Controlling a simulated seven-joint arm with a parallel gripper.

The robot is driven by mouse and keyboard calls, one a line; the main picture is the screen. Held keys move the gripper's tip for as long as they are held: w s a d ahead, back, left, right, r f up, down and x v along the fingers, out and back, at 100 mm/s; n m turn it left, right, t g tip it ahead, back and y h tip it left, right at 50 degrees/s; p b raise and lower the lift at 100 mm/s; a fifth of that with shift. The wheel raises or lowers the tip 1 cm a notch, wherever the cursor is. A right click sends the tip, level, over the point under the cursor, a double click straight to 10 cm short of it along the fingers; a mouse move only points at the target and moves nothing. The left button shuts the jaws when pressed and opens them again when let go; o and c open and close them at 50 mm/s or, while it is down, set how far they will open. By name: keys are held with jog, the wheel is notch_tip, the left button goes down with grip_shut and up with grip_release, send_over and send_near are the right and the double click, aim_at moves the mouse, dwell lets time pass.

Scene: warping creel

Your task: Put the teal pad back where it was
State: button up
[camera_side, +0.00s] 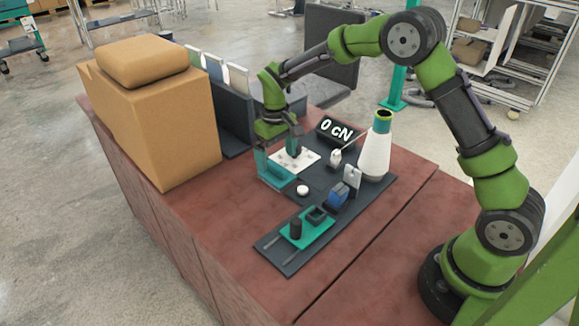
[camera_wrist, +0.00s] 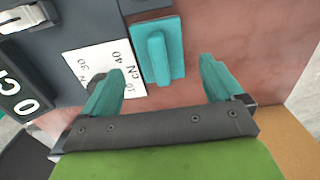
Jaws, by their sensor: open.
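The teal pad (camera_wrist: 176,70), a flat square with a raised bar on top, lies beside the white card (camera_wrist: 85,55) marked with cN numbers. It appears to meet or overlap the card's edge. In the side view the pad (camera_side: 279,183) is low under my gripper (camera_side: 278,160), partly hidden by it. My gripper (camera_wrist: 159,85) is open and points down, with its two teal fingers apart and nothing between their tips. In the wrist view the pad's bar lies ahead of the gap, between the two fingers' lines.
A dark mat (camera_side: 330,223) carries a white cone (camera_side: 376,155), a blue block (camera_side: 338,195), a round white button (camera_side: 302,190) and a teal tray (camera_side: 312,236). A "0 CN" display (camera_side: 337,130) stands behind. A large tan box (camera_side: 165,125) is left; the red tabletop (camera_side: 215,218) in front is clear.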

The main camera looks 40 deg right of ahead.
aim_at(277, 165)
jog(key=s+r+m+t+y, duration=0.1)
jog(key=s+r+t, duration=0.1)
jog(key=s+r, duration=0.5)
jog(key=s+r+m+t, duration=0.1)
jog(key=s+r, duration=0.3)
jog(key=r, duration=0.8)
jog(key=s+m+t+y, duration=0.1)
jog(key=s+t, duration=0.3)
jog(key=s, duration=1.1)
jog(key=shift+a+m, duration=0.25)
jog(key=shift+m, duration=0.25)
jog(key=shift+w, duration=0.1)
